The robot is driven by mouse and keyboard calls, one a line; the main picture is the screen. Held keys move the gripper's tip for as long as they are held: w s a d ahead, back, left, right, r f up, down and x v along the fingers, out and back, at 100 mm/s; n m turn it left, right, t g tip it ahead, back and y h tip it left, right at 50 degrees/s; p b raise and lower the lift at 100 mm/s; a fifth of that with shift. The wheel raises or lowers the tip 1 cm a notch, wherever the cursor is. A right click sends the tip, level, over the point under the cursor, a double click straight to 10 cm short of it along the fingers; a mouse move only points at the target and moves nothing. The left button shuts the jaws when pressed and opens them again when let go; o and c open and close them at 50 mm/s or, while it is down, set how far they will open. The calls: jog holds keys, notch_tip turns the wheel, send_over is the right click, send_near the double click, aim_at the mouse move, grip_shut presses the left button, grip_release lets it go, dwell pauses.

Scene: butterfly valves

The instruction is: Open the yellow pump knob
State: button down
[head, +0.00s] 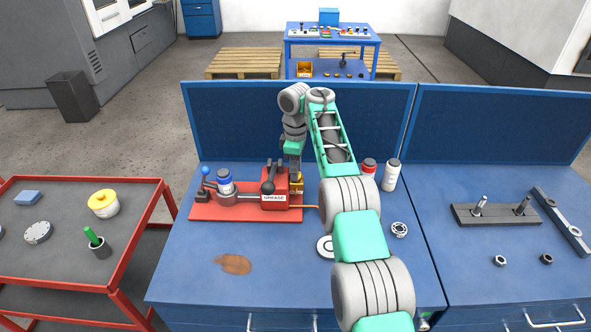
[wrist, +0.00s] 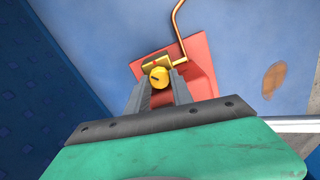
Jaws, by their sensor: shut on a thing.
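The yellow pump knob (wrist: 159,77) sits between the fingertips of my gripper (wrist: 158,88) in the wrist view. It is a round yellow knob with a dark mark on its face, next to a brass fitting (wrist: 150,62) with a copper pipe. My gripper is shut on the knob. In the head view, my gripper (head: 295,168) reaches down at the right end of the red grease pump (head: 275,188), which is marked "GREASE". There only a bit of yellow (head: 297,184) shows below the gripper, and my arm hides part of the area.
The pump stands on a red base plate (head: 235,213) on the blue workbench (head: 200,270), with a blue back panel (head: 240,115) close behind. Red-capped and white bottles (head: 391,175) stand right of my arm. A brown stain (head: 234,264) marks the bench front. A red cart (head: 110,268) stands left.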

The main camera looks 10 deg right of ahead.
jog(key=shift+n, duration=2.7)
jog(key=c, duration=1.4)
grip_release()
jog(key=shift+r, duration=0.1)
notch_tip(320, 180, up, 8)
jog(key=p, duration=0.4)
jog(key=shift+f, duration=0.2)
